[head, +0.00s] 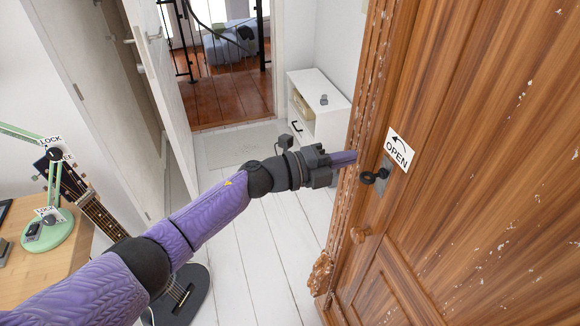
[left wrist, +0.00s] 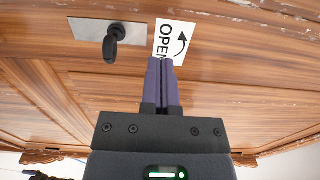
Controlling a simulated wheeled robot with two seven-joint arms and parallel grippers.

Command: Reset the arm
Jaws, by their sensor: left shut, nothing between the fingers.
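My left arm reaches in from the left in the head view. My left gripper (head: 345,158) is shut and empty, its purple fingers pointing at the wooden door (head: 470,130). In the left wrist view the shut fingers (left wrist: 161,75) overlap the lower edge of the white OPEN sign (left wrist: 172,42); I cannot tell whether they touch the door. The sign (head: 398,150) has a curved arrow. The dark door handle (head: 375,176) on its metal plate sits close to the fingertips, and the handle (left wrist: 112,42) shows left of them in the wrist view. My right gripper is not in view.
A white cabinet (head: 328,122) stands behind the gripper. A guitar (head: 182,292) and a wooden desk (head: 70,255) with a green lamp (head: 53,230) are at left. White floorboards (head: 265,262) lie clear below my arm.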

